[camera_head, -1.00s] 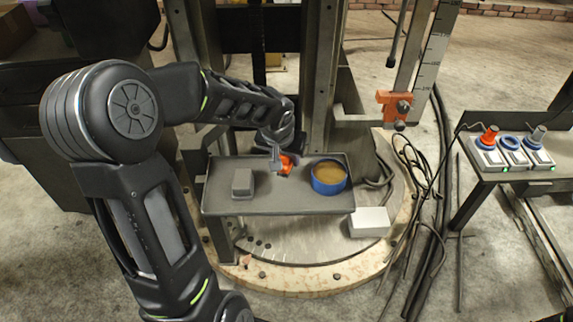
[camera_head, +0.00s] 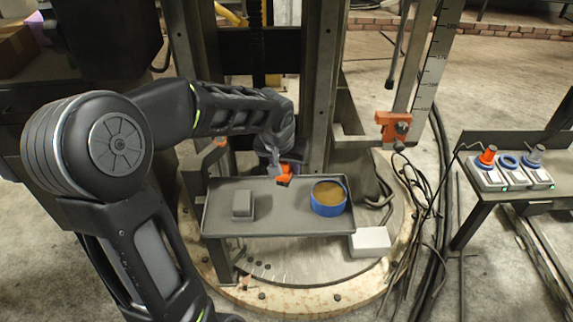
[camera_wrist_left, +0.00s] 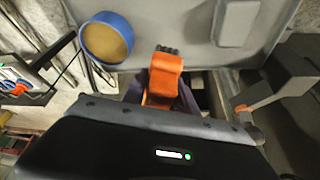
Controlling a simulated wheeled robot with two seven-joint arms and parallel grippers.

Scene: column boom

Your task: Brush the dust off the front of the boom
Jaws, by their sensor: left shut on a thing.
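My left gripper (camera_head: 279,170) is shut on an orange brush (camera_head: 286,175), at the back edge of a grey tray table. In the left wrist view the brush (camera_wrist_left: 165,72) sticks out of the jaws, its short dark bristles facing the tray. It looks clear of the tray's contents, but its height is hard to tell. Dark steel uprights of the column (camera_head: 322,85) stand behind the gripper. I cannot make out the front of the boom or any dust on it. My right gripper is not in view.
The tray table (camera_head: 283,223) holds a grey block (camera_head: 243,205) and a blue-rimmed tub (camera_head: 328,198) with tan contents. A white box (camera_head: 370,241) stands on the round base. Cables (camera_head: 410,190) hang at right, beside a bench with a control box (camera_head: 510,172).

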